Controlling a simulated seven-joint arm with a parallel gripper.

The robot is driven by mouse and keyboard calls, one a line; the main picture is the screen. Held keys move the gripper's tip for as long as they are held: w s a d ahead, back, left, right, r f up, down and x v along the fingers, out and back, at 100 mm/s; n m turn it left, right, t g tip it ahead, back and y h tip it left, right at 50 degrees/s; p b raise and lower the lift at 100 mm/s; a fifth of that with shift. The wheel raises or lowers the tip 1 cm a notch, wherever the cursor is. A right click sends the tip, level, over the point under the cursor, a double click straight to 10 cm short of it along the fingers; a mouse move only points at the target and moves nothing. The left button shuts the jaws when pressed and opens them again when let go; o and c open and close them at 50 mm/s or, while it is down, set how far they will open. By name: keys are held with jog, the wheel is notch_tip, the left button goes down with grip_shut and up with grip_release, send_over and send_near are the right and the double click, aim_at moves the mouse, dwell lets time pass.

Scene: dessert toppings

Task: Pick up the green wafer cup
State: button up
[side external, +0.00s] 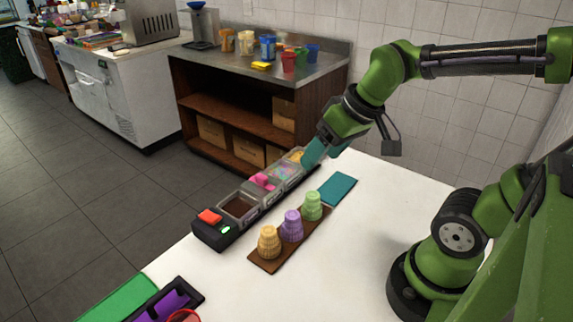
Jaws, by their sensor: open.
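The green wafer cup (312,206) stands at the far end of a brown board (264,265), beside a purple wafer cup (291,226) and a tan wafer cup (269,242). It looks like a small stack of ribbed cups. My gripper (325,153) is open, with teal fingers, above the far end of the topping containers. It is higher than the green cup and beyond it, apart from it. Nothing shows between the fingers.
A row of clear topping containers (239,208) in a black holder (213,235) runs along the table's left edge. A purple-and-black tray (176,302) and a green mat (121,299) lie at the near edge. The white table (350,260) is clear right of the board.

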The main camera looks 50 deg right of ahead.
aim_at(313, 195)
jog(key=w+d+f+n+g+h, duration=0.1)
jog(key=w+d+n+g, duration=0.1)
jog(key=n, duration=1.3)
jog(key=w+d+f+n+g+h, duration=0.1)
jog(key=w+d+n+g, duration=0.15)
jog(key=n, duration=1.15)
jog(key=f, duration=1.1)
jog(key=shift+w+d+f, duration=0.1)
jog(key=shift+w+d, duration=0.25)
jog(key=shift+w, duration=0.05)
jog(key=shift+w+d+f, duration=0.1)
jog(key=shift+d+f, duration=0.05)
jog(key=shift+f, duration=0.7)
jog(key=shift+w+d+f, duration=0.1)
jog(key=shift+d+f, duration=0.1)
jog(key=shift+f, duration=0.7)
jog(key=shift+d+f, duration=0.15)
jog(key=shift+f, duration=0.7)
jog(key=shift+c, duration=0.4)
jog(key=c, duration=0.8)
